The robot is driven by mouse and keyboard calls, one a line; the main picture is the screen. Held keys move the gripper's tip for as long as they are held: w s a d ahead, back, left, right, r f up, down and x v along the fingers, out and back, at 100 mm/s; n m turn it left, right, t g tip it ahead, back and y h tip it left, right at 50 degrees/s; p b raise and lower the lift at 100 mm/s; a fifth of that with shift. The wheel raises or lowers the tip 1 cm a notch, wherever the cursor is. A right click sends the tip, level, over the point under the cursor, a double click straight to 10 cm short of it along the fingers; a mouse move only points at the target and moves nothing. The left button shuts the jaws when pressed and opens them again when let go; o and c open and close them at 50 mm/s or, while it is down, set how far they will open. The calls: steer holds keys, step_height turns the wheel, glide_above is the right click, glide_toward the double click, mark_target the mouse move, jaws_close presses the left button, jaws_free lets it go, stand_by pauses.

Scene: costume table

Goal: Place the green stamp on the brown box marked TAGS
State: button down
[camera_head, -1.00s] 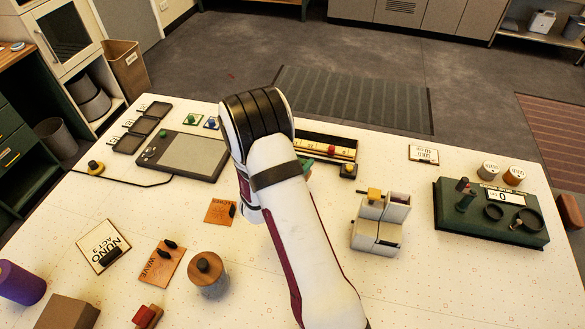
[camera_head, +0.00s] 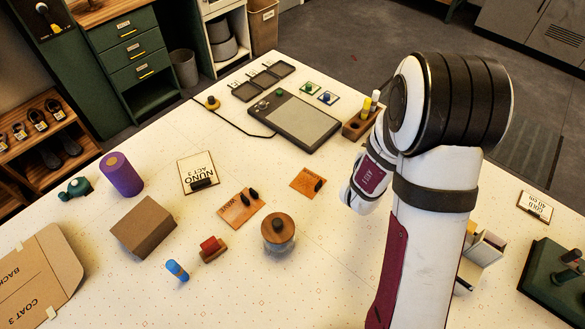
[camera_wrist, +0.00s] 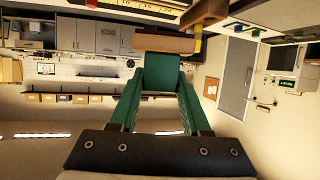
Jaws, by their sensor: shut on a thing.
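In the wrist view my gripper (camera_wrist: 160,88) is shut on the green stamp (camera_wrist: 161,72), which has a green handle and a wooden base (camera_wrist: 165,43). The stamp is held clear of the table. In the head view my arm hides the stamp and the gripper's jaws; my wrist is right of the middle, above the table. A plain brown box (camera_head: 143,226) stands on the table at the left, well away from my wrist. No TAGS marking is readable on it from here.
Near the box are a purple cylinder (camera_head: 121,174), a red stamp (camera_head: 211,248), a blue tube (camera_head: 177,270) and a flat COAT 3 cardboard (camera_head: 40,275). A wooden-lidded jar (camera_head: 279,232) and tag cards (camera_head: 241,208) lie between box and arm. A grey pad (camera_head: 294,120) is behind.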

steer(key=w+a+r+n+t+y, duration=0.15)
steer(key=a+n+y, duration=0.3)
steer(key=a, duration=0.75)
steer(key=w+a+r+n+t+y, duration=0.15)
steer(key=a+n+y, duration=0.3)
steer(key=a, duration=0.75)
steer(key=n+g+y, duration=0.5)
steer(key=n+y, duration=0.1)
steer(key=y, duration=0.2)
glide_above(150, 214)
step_height(150, 214, down, 9)
steer(key=shift+r, duration=0.1)
steer(key=shift+c, duration=1.8)
jaws_free()
steer(key=shift+f, duration=0.2)
